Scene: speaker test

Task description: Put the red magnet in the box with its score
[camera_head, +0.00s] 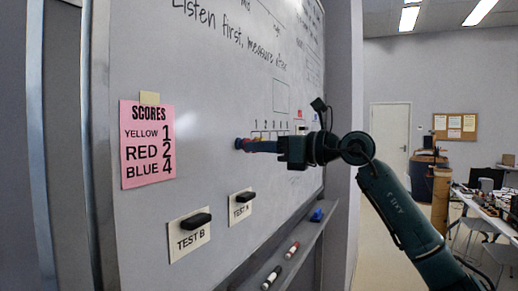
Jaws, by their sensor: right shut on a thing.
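My right gripper (245,145) reaches in from the right to the whiteboard (200,90). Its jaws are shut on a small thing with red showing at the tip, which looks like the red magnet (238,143). It is at or very near the board surface; whether it touches I cannot tell. A pink score sheet (148,143) reads yellow 1, red 2, blue 4. Several small numerals (268,124) are written on the board just above the gripper. The boxes under them are small and partly hidden by the gripper. My left gripper is not in view.
Cards marked TEST B (188,240) and TEST A (240,210) hang below, each with a black piece on it. The board's tray (245,280) holds markers (272,278) and a blue item (317,215). A cluttered desk (490,205) stands far right.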

